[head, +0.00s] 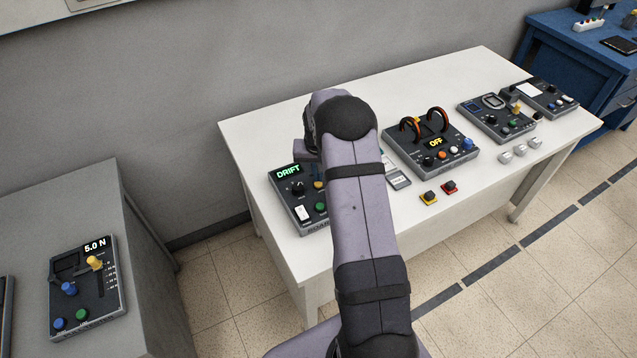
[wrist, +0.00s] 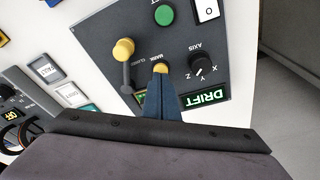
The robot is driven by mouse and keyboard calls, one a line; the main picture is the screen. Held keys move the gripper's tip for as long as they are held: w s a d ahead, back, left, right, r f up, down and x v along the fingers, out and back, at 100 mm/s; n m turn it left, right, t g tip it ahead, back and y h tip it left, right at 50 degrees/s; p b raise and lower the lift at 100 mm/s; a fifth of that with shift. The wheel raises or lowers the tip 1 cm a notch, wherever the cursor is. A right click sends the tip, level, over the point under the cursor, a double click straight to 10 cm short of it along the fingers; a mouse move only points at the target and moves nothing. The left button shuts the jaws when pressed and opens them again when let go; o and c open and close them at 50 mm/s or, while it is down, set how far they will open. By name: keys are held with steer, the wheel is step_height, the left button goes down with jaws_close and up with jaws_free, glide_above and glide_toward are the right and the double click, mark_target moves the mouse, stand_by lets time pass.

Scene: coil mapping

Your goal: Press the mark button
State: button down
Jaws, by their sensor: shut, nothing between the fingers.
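The dark control panel (head: 288,212) with a green DRIFT display (head: 288,170) stands at the left end of the white table, partly hidden by my arm. In the wrist view the panel (wrist: 232,48) appears upside down. A small yellow button (wrist: 160,67) sits beside the MARK lettering. My gripper (wrist: 161,77) is shut and empty, its blue fingertips at the near edge of the yellow button in the picture. Whether they touch it I cannot tell. In the head view the fingers are hidden behind my arm.
Near the button are a yellow-knobbed lever (wrist: 123,50), a black axis knob (wrist: 197,66), a green button (wrist: 164,15) and a white rocker switch (wrist: 208,8).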

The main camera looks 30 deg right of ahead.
mark_target(317, 185)
steer(key=shift+f+b, duration=0.5)
steer(key=shift+f, duration=0.15)
stand_by(0.8)
steer(key=shift+r, duration=0.1)
steer(key=shift+w+d+p+v, duration=0.1)
steer(key=shift+w+p+v, duration=0.1)
steer(key=shift+p+v, duration=0.7)
steer(key=shift+w+d+p+v, duration=0.15)
steer(key=shift+p+v, duration=0.35)
steer(key=shift+v, duration=0.65)
steer(key=shift+w+d+p+v, duration=0.1)
steer(key=shift+w+p+v, duration=0.1)
steer(key=shift+p+v, duration=0.7)
steer(key=shift+r, duration=0.2)
steer(key=shift+s+a, duration=0.1)
steer(key=s+a+r+n, duration=0.3)
steer(key=s+a+r, duration=0.5)
steer(key=s+a, duration=0.45)
steer(key=s+a+n+g, duration=0.1)
steer(key=s+a, duration=0.2)
steer(key=s, duration=0.5)
steer(key=s+a+r+n+g+y, duration=0.1)
steer(key=s+a+n, duration=0.1)
steer(key=s, duration=0.7)
steer(key=shift+s+a+r, duration=0.15)
steer(key=shift+s+a, duration=0.05)
steer(key=shift+a, duration=0.4)
